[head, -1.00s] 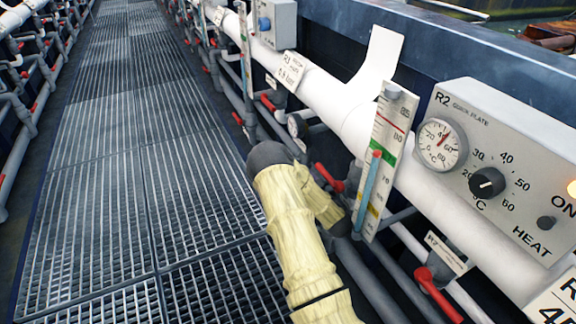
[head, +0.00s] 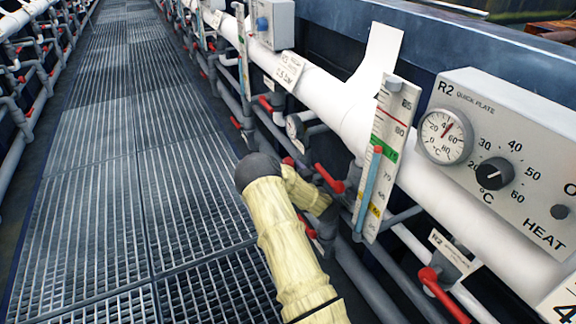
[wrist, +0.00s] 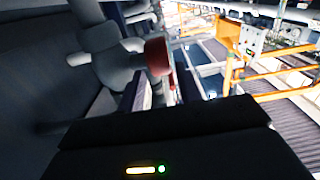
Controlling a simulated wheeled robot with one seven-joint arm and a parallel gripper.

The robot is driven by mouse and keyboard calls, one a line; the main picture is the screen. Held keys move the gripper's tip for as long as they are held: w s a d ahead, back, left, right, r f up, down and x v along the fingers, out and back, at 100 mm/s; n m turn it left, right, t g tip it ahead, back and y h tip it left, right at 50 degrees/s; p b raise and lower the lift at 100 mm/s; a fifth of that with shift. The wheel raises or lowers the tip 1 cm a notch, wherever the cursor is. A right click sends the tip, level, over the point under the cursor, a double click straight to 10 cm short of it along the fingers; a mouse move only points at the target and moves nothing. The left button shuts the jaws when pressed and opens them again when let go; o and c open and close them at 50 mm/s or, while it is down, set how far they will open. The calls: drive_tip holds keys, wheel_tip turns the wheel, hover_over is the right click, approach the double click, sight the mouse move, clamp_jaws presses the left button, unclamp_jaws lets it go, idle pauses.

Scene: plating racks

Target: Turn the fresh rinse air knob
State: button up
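I cannot read a label that names the fresh rinse air knob in either view. In the wrist view a round red knob (wrist: 157,57) sits on a grey valve fitting (wrist: 105,55), just beyond the dark body of my gripper. In the head view several red valve handles sit on the grey pipes, among them one beside my arm (head: 328,178) and one at the lower right (head: 437,283). My pale yellow arm reaches in among the pipes.
A tall level gauge (head: 387,160) stands close right of my arm. The R2 quick plate heater box (head: 510,150), with a dial and black knob, is further right. A thick white pipe (head: 330,90) runs along the tank. The grated walkway (head: 100,190) on the left is clear.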

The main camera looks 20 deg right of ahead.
sight(291, 163)
drive_tip(key=w+b, duration=0.1)
drive_tip(key=w, duration=0.3)
drive_tip(key=shift+w+a, duration=0.1)
drive_tip(key=shift+w, duration=0.2)
drive_tip(key=c, duration=0.7)
drive_tip(key=p, duration=0.2)
drive_tip(key=shift+r+g+p, duration=0.25)
drive_tip(key=shift+g+p, duration=0.1)
drive_tip(key=shift+g, duration=0.05)
drive_tip(key=shift+f+g+p, duration=0.15)
drive_tip(key=shift+g+p, duration=0.25)
drive_tip(key=shift+p, duration=0.35)
drive_tip(key=shift+f, duration=0.15)
